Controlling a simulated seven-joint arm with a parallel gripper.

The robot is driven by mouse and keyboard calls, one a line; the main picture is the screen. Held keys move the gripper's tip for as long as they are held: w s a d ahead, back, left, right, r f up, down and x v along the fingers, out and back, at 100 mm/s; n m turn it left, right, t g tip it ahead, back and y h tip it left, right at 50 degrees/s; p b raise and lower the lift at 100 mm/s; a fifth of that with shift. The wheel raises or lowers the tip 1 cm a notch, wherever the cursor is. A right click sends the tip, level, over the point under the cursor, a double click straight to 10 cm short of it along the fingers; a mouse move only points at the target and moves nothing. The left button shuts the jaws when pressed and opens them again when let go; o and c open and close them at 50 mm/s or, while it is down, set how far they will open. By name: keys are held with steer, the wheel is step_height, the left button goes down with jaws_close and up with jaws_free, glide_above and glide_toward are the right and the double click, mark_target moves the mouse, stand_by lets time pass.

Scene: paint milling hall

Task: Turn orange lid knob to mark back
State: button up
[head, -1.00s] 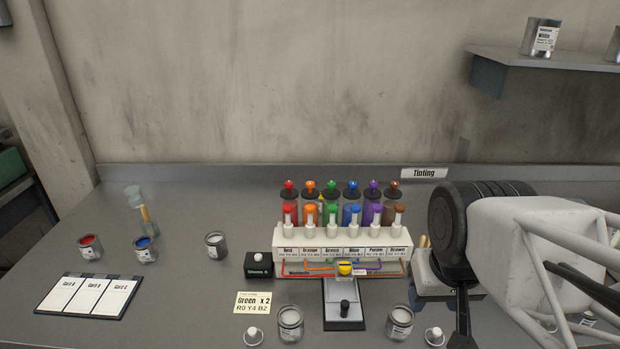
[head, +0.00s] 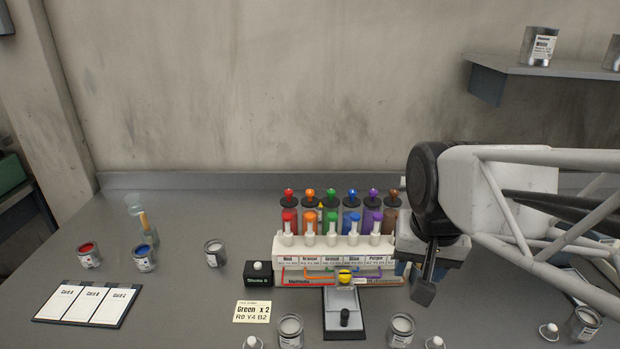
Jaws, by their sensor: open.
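The orange lid knob (head: 310,191) is a small round knob on the dark lid of the orange canister, second from the left in the back row of the tinting rack (head: 330,247). I cannot make out a mark on it at this size. In front of it stands an orange-topped syringe-like piece (head: 310,218). My gripper (head: 423,290) hangs at the right end of the rack, well to the right of the orange knob and nearer the camera. It is open, with nothing seen between its fingers. My arm hides the rack's right end.
Red (head: 288,191), green (head: 331,191), blue (head: 352,191), purple (head: 374,190) and brown (head: 395,191) knobs flank the orange one closely. A yellow-topped piece (head: 344,277) stands at the rack's front. Open cans sit left (head: 214,253) and in front (head: 401,330).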

steer(key=w+a+r+m+g, duration=0.1)
steer(key=w+a+r+m, duration=0.15)
steer(key=w, duration=0.65)
steer(key=w+a+r+m, duration=0.1)
steer(key=w+a+m, duration=0.3)
steer(key=w, duration=0.4)
steer(key=m+g, duration=0.1)
steer(key=m, duration=0.5)
glide_above(310, 190)
steer(key=shift+s+f, duration=0.1)
steer(key=shift+f, duration=0.55)
steer(key=shift+f, duration=0.15)
steer(key=shift+f, duration=3.75)
steer(key=shift+c, duration=0.3)
jaws_close()
steer(key=shift+n, duration=0.45)
